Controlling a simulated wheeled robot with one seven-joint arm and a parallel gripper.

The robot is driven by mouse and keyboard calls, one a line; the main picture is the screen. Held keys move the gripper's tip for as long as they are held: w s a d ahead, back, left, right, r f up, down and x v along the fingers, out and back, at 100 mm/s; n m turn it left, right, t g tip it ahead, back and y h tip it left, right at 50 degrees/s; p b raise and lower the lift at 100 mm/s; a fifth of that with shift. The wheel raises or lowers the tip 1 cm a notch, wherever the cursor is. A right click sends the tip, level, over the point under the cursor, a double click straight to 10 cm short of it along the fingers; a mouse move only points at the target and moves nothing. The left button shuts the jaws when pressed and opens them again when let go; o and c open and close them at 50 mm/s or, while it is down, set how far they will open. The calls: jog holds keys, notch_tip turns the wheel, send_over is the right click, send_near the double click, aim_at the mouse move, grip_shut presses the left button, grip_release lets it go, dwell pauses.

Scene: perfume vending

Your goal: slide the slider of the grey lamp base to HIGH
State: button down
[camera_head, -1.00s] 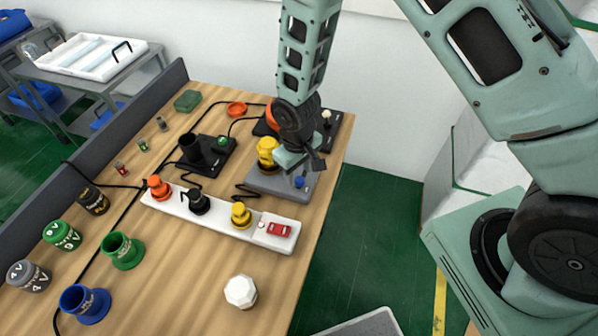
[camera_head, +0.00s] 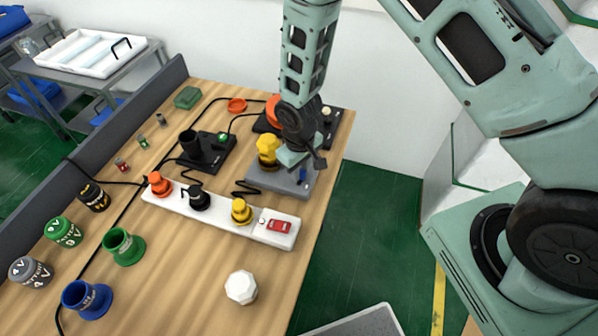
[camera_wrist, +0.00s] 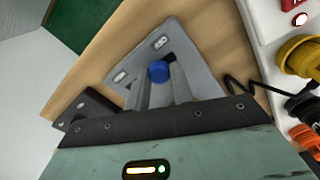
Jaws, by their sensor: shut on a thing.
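The grey lamp base (camera_head: 270,181) lies on the wooden table with a yellow plug-like part (camera_head: 267,150) on its left side. Its blue slider knob (camera_head: 302,175) is near the right side, partly hidden by my gripper (camera_head: 302,168). In the wrist view, my gripper (camera_wrist: 160,80) has its two grey fingers shut on the blue knob (camera_wrist: 158,71), one on each side. The grey base (camera_wrist: 196,62) shows there too, with a pale marking at each end of the slider's line. I cannot read these markings.
A white power strip (camera_head: 215,212) with coloured plugs and a red switch lies in front of the base. Black bases (camera_head: 208,160) stand left and behind. A white faceted piece (camera_head: 241,287) lies at the front. The table's right edge is close to the base.

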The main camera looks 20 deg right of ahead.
jog(key=w+d, duration=0.1)
jog(key=w, duration=0.1)
jog(key=w+d+b, duration=0.1)
jog(key=w+d, duration=0.1)
jog(key=shift+w+d, duration=0.1)
jog(key=shift+w+d+r, duration=0.1)
jog(key=shift+w+d, duration=0.1)
jog(key=c, duration=1.2)
grip_release()
jog(key=shift+w, duration=0.1)
notch_tip(320, 180, up, 17)
jog(key=b, duration=0.4)
jog(key=shift+s+a+r, duration=0.15)
jog(key=shift+s+a, duration=0.1)
